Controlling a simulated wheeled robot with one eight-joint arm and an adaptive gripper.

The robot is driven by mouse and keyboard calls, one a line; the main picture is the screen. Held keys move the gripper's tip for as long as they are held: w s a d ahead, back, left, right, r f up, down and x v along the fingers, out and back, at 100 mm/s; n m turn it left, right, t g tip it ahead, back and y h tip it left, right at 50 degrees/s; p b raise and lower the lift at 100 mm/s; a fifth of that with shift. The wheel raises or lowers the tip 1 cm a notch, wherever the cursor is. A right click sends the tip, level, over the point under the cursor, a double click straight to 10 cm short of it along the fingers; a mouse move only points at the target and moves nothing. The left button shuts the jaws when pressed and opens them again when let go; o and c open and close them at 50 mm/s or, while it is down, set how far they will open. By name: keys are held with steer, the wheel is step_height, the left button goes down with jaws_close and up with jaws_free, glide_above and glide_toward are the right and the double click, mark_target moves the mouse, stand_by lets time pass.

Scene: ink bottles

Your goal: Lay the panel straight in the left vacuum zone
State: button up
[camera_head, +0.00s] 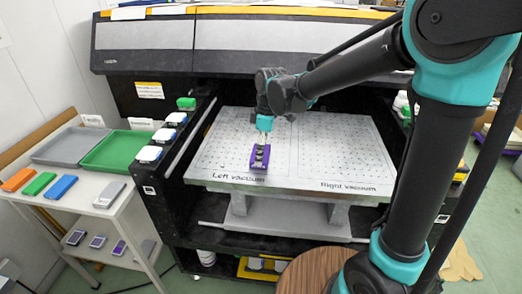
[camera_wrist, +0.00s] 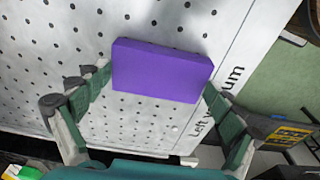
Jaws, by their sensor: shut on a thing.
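The purple panel (camera_wrist: 160,70) is between the two fingers of my gripper (camera_wrist: 155,88), which is shut on it by its sides. In the head view the panel (camera_head: 259,165) is over the front of the left vacuum zone (camera_head: 225,140), just above the right end of the "Left vacuum" lettering. In the wrist view its edges look turned relative to the zone's border line. I cannot tell whether it touches the perforated bed or hovers. My gripper (camera_head: 261,148) points down at it and hides part of it in the head view.
The right vacuum zone (camera_head: 345,150) is bare. A side table at left holds a grey tray (camera_head: 70,146), a green tray (camera_head: 118,151) and several coloured blocks. The printer body (camera_head: 240,45) stands behind.

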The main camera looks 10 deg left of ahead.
mark_target(265, 153)
steer(key=shift+f, duration=0.1)
steer(key=o, duration=0.8)
steer(key=shift+o, duration=0.2)
step_height(265, 153, up, 12)
steer(key=d, duration=0.1)
steer(key=shift+d, duration=0.2)
